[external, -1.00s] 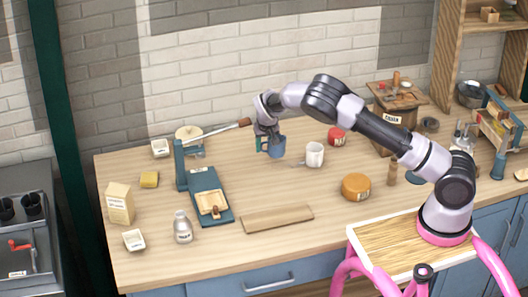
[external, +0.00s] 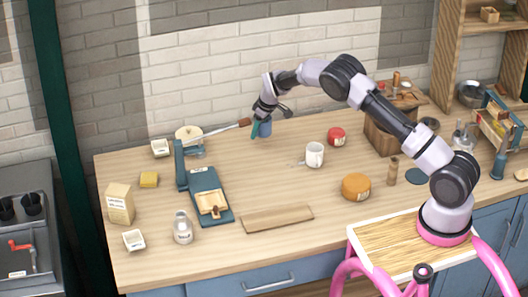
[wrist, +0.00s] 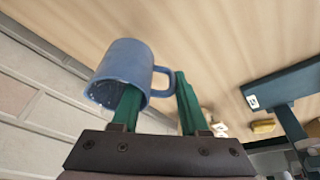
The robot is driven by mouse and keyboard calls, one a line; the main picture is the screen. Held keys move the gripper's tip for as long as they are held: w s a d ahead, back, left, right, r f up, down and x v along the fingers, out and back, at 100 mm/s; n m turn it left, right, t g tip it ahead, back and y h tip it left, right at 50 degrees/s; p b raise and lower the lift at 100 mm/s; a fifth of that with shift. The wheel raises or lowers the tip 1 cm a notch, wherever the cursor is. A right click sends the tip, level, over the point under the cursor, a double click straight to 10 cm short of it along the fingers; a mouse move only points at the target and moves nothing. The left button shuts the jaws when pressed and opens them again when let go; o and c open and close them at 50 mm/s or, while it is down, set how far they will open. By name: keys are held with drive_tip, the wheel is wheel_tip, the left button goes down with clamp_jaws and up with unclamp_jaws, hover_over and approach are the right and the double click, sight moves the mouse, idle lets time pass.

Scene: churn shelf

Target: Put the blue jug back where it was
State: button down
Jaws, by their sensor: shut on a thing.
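The blue jug (external: 265,128) is in my gripper (external: 257,130), over the back part of the bench near the brick wall. In the wrist view the jug (wrist: 120,68) is tilted, with its handle toward the right finger. My gripper (wrist: 158,105) is shut on the jug. The left green finger overlaps the jug's mouth and the right finger is beside the handle. Exactly which part is pinched is hard to tell. The jug's height above the bench is unclear. A flat dark blue disc (external: 417,177) lies on the bench at the right, empty.
A blue stand (external: 205,185) is at the left. A wooden box (external: 388,132) stands back right. The bench middle is fairly clear.

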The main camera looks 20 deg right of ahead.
sight(259, 135)
drive_tip(key=shift+f, duration=2.1)
drive_tip(key=shift+f, duration=0.15)
drive_tip(key=shift+c, duration=2.1)
unclamp_jaws()
